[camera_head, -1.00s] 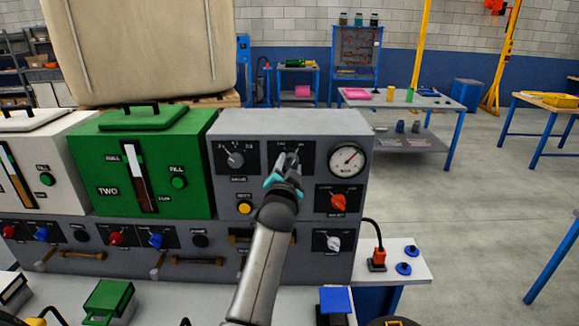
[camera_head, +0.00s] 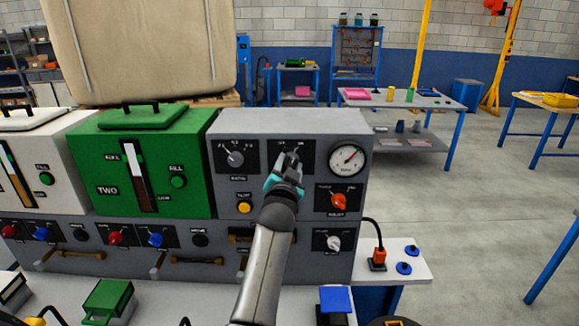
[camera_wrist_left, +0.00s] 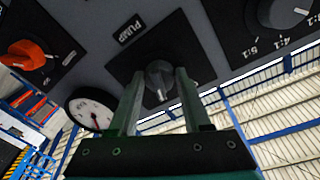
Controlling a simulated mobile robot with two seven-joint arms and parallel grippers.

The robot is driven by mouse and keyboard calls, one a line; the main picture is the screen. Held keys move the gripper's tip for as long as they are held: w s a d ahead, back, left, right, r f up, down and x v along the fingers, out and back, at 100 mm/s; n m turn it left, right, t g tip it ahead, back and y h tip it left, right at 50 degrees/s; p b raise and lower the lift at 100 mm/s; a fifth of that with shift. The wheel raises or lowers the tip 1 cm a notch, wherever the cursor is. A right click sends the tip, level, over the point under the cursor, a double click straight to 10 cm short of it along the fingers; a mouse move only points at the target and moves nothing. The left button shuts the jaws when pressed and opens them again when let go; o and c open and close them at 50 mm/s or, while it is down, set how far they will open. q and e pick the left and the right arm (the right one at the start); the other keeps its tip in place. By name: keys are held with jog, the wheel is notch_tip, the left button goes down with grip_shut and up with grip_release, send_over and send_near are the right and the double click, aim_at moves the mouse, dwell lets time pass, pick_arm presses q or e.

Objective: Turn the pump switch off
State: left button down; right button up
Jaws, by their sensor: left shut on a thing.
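The pump switch is a dark grey rotary knob (camera_wrist_left: 159,80) on a black plate. The label "PUMP" (camera_wrist_left: 129,29) shows beside that plate in the left wrist view. My left gripper (camera_head: 288,160) is at the top of the grey control panel (camera_head: 294,126). In the left wrist view its two fingers (camera_wrist_left: 160,90) stand on either side of the knob, shut on it. In the head view the gripper hides most of the knob and its plate. My right gripper is not in view.
A ratio knob (camera_head: 235,158) is left of my gripper. A gauge (camera_head: 347,160), an orange knob (camera_head: 338,201) and a white knob (camera_head: 333,243) are to the right. A yellow button (camera_head: 244,207) is below left. A green box (camera_head: 140,165) stands left of the panel.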

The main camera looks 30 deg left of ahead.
pick_arm(q)
jog(key=shift+d+f+n+y, duration=0.1)
jog(key=shift+n+y, duration=0.4)
jog(key=shift+n, duration=4.8)
jog(key=shift+c, duration=1.8)
grip_release()
jog(key=shift+f, duration=0.1)
